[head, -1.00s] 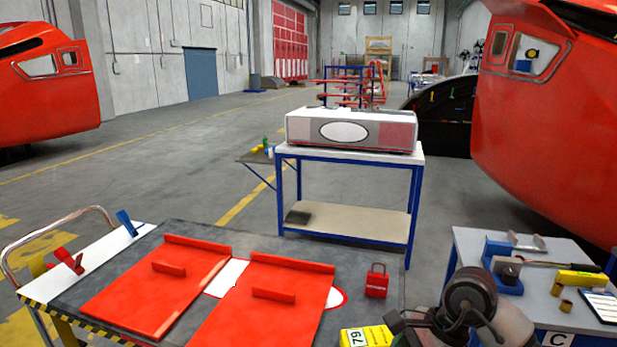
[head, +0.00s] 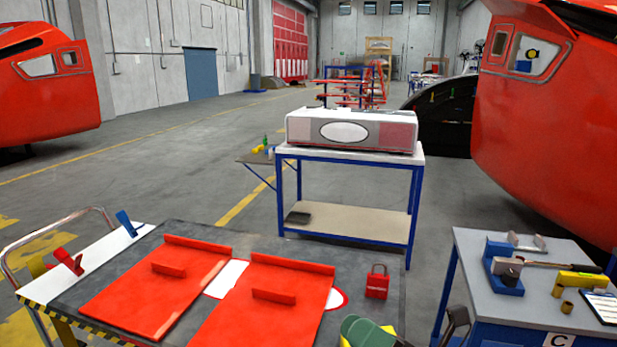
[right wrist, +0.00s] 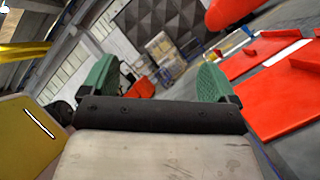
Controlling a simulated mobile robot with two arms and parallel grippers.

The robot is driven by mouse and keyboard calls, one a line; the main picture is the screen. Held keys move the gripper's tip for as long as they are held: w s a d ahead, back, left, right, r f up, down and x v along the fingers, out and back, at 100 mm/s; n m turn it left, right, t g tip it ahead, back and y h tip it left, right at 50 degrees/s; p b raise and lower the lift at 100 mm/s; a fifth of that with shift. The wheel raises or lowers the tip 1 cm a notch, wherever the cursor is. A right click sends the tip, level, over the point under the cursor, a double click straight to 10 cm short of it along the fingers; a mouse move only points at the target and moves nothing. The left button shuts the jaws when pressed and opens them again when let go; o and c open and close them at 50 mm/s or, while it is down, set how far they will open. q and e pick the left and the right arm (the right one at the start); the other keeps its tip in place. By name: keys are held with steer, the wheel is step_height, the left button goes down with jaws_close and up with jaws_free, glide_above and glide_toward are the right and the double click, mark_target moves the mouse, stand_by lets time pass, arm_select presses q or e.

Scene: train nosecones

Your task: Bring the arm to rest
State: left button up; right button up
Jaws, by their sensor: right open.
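My right gripper (right wrist: 156,88) is open. In the right wrist view its two green finger pads stand well apart with nothing between them. Most of the right arm is below the picture. I cannot tell whether the pad touches the box. My left gripper is not in view.
A dark-topped cart (head: 385,255) carries red panels (head: 160,285) and a red padlock (head: 377,282). A grey-topped bench (head: 475,262) with tools stands at right. A blue-framed table (head: 350,153) stands ahead. Open floor lies to the left.

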steer(key=w+d+f+m+t+h, duration=0.1)
steer(key=d+f+m+t+h, duration=0.3)
steer(key=m+h, duration=0.55)
steer(key=w+d+f+m+t+h, duration=0.1)
steer(key=d+m+t+h, duration=0.45)
steer(key=m, duration=0.75)
steer(key=s+d+f+m+g+h, duration=0.3)
steer(key=f+m, duration=0.2)
steer(key=f, duration=0.1)
steer(key=s+d+f+m+g+h, duration=0.2)
steer(key=f+m+g+h, duration=0.25)
steer(key=f, duration=0.25)
steer(key=s+f+m+g+y, duration=0.1)
steer(key=s+f+m+g, duration=0.1)
steer(key=s+f+g, duration=0.45)
steer(key=s+f+m+g+y, duration=0.1)
steer(key=s+f+m+g, duration=0.2)
steer(key=s, duration=0.6)
step_height(320, 180, down, 27)
steer(key=s+g, duration=0.1)
steer(key=s, duration=0.1)
steer(key=s+d+f+g, duration=0.1)
steer(key=s+d+f, duration=0.1)
steer(key=s+f, duration=1.3)
steer(key=shift+s+n, duration=0.25)
steer(key=shift+n, duration=0.15)
